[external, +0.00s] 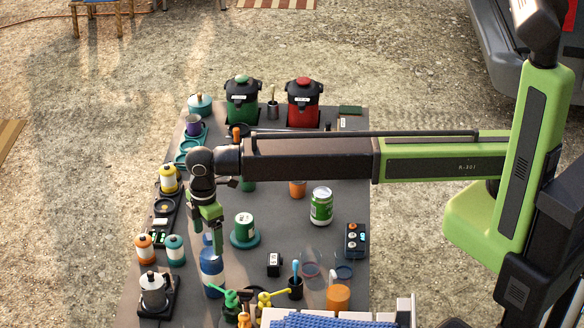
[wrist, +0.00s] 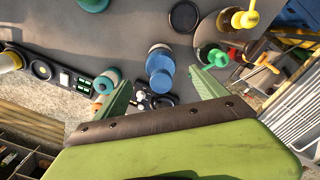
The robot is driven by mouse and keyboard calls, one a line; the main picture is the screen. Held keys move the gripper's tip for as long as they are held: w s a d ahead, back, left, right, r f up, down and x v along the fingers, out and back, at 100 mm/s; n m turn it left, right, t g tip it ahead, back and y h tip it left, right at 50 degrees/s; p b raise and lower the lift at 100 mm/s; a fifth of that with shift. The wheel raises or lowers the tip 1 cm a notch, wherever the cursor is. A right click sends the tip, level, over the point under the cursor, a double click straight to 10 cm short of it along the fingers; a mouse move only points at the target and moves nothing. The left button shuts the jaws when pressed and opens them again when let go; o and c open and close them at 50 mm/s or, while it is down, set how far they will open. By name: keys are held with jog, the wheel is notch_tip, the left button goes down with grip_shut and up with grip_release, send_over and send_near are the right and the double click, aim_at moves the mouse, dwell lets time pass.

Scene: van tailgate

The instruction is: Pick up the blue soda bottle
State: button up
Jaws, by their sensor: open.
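The blue soda bottle (external: 211,272) stands upright near the front left of the grey table in the external view. In the wrist view the blue bottle (wrist: 160,70) shows from above, between and beyond the two green fingers. My gripper (external: 212,238) points down directly over the bottle in the external view and hides part of its top. In the wrist view my gripper (wrist: 162,90) is open, with its fingers spread wide and nothing held between them. I cannot tell whether a finger touches the bottle.
Green (external: 228,298) and yellow (external: 264,302) pump tops are close at the front right.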

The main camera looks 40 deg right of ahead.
aim_at(210, 252)
jog(key=shift+f, duration=0.7)
notch_tip(210, 252, down, 5)
jog(key=b, duration=0.5)
jog(key=shift+s, duration=0.1)
jog(key=shift+r, duration=0.15)
grip_shut()
